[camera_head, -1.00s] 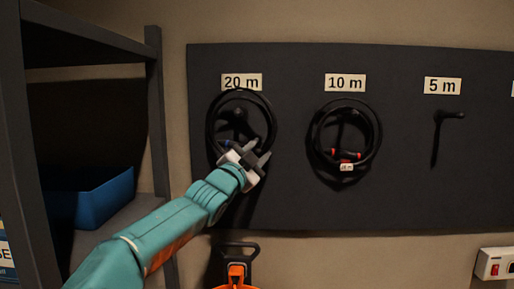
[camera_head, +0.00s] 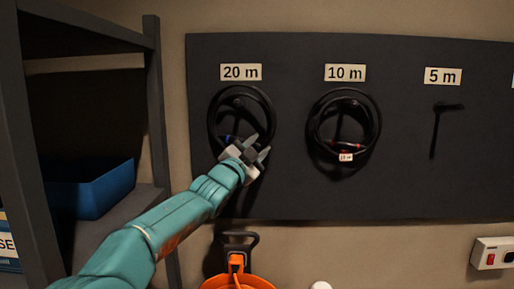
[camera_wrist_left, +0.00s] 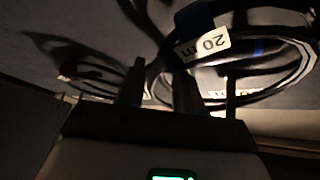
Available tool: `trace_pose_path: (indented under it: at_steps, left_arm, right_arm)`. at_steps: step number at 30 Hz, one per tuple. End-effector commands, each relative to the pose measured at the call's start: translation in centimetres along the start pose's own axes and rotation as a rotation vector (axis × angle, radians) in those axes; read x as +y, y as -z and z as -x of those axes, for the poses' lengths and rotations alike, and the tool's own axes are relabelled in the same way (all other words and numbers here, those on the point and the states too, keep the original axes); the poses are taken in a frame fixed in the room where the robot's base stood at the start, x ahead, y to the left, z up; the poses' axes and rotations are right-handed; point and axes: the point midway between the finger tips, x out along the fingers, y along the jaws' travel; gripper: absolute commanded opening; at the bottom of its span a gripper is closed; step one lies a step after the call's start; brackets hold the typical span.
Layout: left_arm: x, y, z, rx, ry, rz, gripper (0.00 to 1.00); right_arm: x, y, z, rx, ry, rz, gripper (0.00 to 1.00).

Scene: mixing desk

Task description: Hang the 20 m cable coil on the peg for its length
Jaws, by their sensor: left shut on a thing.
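The 20 m cable coil (camera_head: 270,112) is a black ring under the 20 m label (camera_head: 241,72) on the dark pegboard. It surrounds the peg (camera_head: 238,103) for that length; I cannot tell whether its weight rests on the peg. My left gripper (camera_head: 262,143) is at the coil's lower right edge, shut on it. In the left wrist view, the coil's white 20 m tag (camera_wrist_left: 203,46) and black loops (camera_wrist_left: 285,85) show beyond the dark fingers (camera_wrist_left: 158,90). The exact grip is too dark to see. My right gripper is not in view.
A black 10 m coil (camera_head: 376,128) hangs to the right under its label (camera_head: 345,73). The 5 m peg (camera_head: 447,107) is bare. A shelf (camera_head: 155,110) with a blue bin (camera_head: 100,192) stands left. An orange reel (camera_head: 238,283) is below the board, a switch box (camera_head: 492,253) lower right.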

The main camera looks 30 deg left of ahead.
Motion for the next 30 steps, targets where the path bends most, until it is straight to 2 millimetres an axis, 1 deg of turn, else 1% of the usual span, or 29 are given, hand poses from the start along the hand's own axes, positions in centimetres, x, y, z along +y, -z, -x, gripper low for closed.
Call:
trace_pose_path:
  at_steps: [6, 7, 8, 9, 15, 16, 17, 18, 19, 30]
  left_arm:
    - [0.09, -0.08, -0.01, -0.002, -0.002, 0.004, 0.0]
    - [0.09, -0.08, -0.01, -0.002, -0.002, 0.004, 0.42]
    - [0.09, -0.08, -0.01, -0.002, -0.002, 0.004, 0.52]
    - [0.08, -0.08, -0.01, -0.002, -0.001, 0.004, 0.65]
    - [0.06, -0.05, -0.01, -0.002, -0.001, 0.003, 0.65]
    - [0.25, -0.23, -0.02, -0.005, -0.005, 0.004, 0.69]
    - [0.25, -0.22, -0.02, -0.005, -0.005, 0.004, 0.78]
    - [0.23, -0.21, -0.02, -0.005, -0.004, 0.004, 0.91]
    - [0.22, -0.2, -0.02, -0.005, -0.004, 0.003, 1.0]
    - [0.09, -0.08, 0.0, -0.002, -0.002, 0.002, 1.0]
  right_arm:
    - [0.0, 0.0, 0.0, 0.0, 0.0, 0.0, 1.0]
    - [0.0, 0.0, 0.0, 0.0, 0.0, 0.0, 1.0]
    - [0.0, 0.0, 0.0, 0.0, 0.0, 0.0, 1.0]
    - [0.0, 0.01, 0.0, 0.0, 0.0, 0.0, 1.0]
    - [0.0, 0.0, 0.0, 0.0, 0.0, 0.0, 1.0]
    - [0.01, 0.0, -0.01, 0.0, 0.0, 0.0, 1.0]
    - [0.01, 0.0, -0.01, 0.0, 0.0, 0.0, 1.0]
    - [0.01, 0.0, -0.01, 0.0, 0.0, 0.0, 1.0]
    - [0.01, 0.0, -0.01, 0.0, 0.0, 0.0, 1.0]
    - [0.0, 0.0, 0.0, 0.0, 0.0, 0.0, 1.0]
